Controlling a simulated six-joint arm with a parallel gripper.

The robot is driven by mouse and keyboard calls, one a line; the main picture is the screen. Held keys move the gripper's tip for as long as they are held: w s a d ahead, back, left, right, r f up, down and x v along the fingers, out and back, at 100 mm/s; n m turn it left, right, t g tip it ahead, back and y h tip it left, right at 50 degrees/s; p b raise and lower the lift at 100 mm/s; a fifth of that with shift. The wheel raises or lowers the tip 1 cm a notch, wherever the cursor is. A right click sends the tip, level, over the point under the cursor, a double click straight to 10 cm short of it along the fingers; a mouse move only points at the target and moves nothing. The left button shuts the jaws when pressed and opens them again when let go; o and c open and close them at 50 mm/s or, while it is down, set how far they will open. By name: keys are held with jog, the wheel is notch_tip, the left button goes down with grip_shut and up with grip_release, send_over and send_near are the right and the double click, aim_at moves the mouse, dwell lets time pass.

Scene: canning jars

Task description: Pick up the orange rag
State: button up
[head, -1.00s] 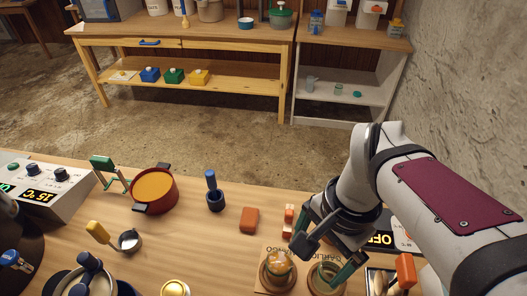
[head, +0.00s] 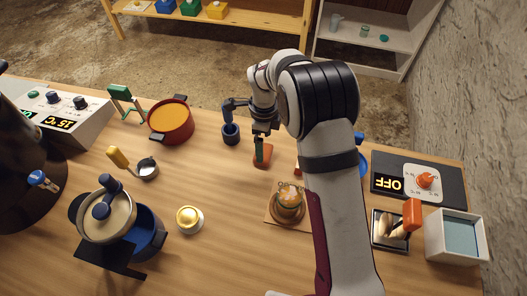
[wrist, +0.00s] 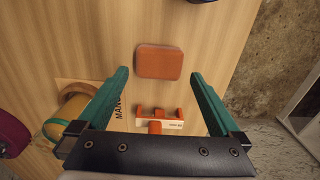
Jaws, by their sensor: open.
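The orange rag (head: 265,157) looks like a small folded block lying flat on the wooden table. In the head view my gripper (head: 261,146) is over it, pointing down, and a green finger hides part of it. In the wrist view the rag (wrist: 159,60) lies just beyond the fingertips, roughly centred between them. My gripper (wrist: 159,76) is open there, with both green fingers spread and nothing between them. I cannot tell the exact height above the rag.
A dark blue cup with a tool (head: 230,133) stands close left of my gripper. An orange-and-white labelled item (wrist: 160,122) lies near the rag. A jar (head: 287,203) stands on a wooden board. The red pot (head: 171,122) is farther left. Open table lies in front.

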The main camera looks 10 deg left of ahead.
notch_tip(320, 180, down, 4)
jog(key=shift+a+r, duration=0.1)
jog(key=shift+r, duration=0.05)
jog(key=c, duration=1.1)
jog(key=shift+r, duration=0.6)
notch_tip(320, 180, up, 3)
jog(key=shift+r, duration=0.1)
jog(key=d+r, duration=0.2)
jog(key=d, duration=0.2)
jog(key=d+r, duration=0.2)
jog(key=d, duration=0.1)
jog(key=d+r, duration=0.2)
jog(key=d, duration=0.2)
jog(key=shift+s+d+r, duration=0.35)
jog(key=shift+s, duration=0.05)
